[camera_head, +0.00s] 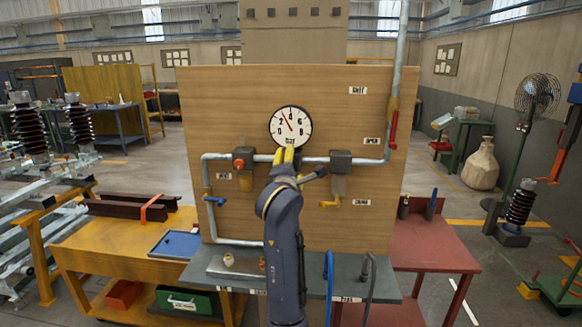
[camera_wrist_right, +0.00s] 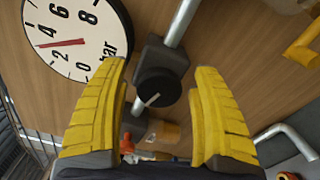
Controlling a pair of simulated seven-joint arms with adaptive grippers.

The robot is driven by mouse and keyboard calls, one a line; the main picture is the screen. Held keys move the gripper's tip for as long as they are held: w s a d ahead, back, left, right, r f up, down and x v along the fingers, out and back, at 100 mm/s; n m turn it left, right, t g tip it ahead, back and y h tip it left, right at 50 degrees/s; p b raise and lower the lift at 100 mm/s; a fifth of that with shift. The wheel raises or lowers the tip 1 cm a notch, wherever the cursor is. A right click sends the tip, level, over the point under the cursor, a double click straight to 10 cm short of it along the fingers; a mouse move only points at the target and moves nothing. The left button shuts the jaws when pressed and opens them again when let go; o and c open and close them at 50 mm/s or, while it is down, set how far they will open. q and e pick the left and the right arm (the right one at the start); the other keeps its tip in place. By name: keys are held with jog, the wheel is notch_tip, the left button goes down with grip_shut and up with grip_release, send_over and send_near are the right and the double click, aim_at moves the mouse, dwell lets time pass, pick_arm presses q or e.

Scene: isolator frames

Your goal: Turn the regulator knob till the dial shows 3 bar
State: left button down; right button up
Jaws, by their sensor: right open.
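The round white dial (camera_head: 291,127) is on the upright wooden board. Its red needle points up and left, between 2 and 4, close to 3. The dial also shows in the right wrist view (camera_wrist_right: 80,32), with the needle between 2 and 4. The black regulator knob (camera_wrist_right: 157,92) with a pale mark is below the dial on a pipe. My right gripper (camera_head: 288,155) hides the knob in the head view. In the wrist view its yellow fingers (camera_wrist_right: 160,80) are open, one on each side of the knob, with visible gaps. My left gripper is not in view.
A grey shelf (camera_head: 215,280) holds small items. A yellow bench and a red table (camera_head: 435,255) flank it.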

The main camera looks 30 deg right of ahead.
jog(key=v, duration=1.2)
jog(key=shift+d, duration=0.1)
